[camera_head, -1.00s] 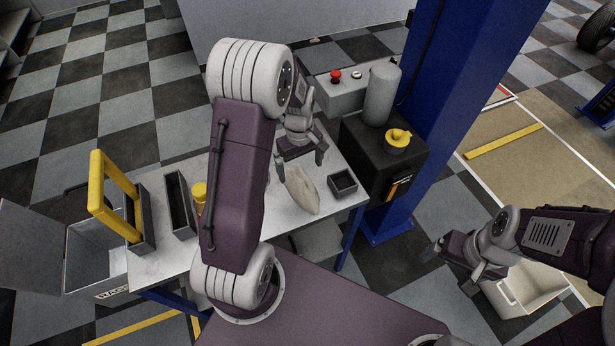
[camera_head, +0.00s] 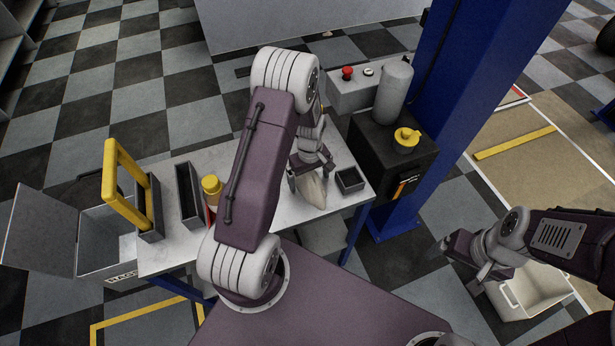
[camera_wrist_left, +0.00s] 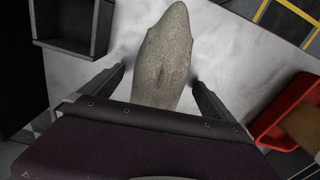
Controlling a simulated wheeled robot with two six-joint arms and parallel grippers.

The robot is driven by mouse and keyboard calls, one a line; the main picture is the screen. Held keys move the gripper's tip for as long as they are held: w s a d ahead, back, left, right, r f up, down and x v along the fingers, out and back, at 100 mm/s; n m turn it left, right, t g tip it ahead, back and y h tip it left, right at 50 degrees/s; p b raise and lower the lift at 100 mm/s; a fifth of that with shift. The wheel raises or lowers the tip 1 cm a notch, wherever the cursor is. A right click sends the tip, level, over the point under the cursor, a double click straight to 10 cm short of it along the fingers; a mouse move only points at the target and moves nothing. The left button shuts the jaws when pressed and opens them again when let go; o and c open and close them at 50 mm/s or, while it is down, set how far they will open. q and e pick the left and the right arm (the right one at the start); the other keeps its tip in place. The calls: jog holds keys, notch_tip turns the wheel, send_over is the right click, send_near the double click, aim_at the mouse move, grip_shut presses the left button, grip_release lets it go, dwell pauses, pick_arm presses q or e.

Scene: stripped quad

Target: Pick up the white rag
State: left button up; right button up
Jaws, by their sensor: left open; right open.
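The white rag (camera_head: 312,188) looks off-white and bunched into a long shape, and it lies on the light workbench top (camera_head: 277,213). It also shows in the left wrist view (camera_wrist_left: 163,58), running from the top edge down between the fingers. My left gripper (camera_head: 309,180) is above the rag and open, with a finger on each side of it. In the left wrist view the fingertips (camera_wrist_left: 158,72) stand apart from the rag's sides. The rag's near part is hidden by the gripper body there. My right gripper (camera_head: 462,263) is at the right, away from the bench, open and empty.
A small dark tray (camera_head: 350,181) sits right of the rag. A black box (camera_head: 385,155) and blue post (camera_head: 480,80) border the right side. A white crate (camera_head: 530,292) is below my right gripper.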

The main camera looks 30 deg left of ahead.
aim_at(310, 174)
pick_arm(q)
jog(key=c, duration=1.5)
jog(key=shift+o, duration=0.2)
jog(key=shift+r, duration=0.15)
jog(key=shift+r, duration=0.35)
notch_tip(310, 174, up, 3)
jog(key=shift+w+f+b, duration=0.1)
jog(key=shift+b, duration=0.25)
jog(key=d+r+b, duration=0.1)
jog(key=d+r, duration=0.6)
jog(key=d, duration=0.4)
jog(key=shift+w+d+r, duration=0.15)
jog(key=shift+w+d, duration=0.15)
jog(key=shift+d, duration=0.05)
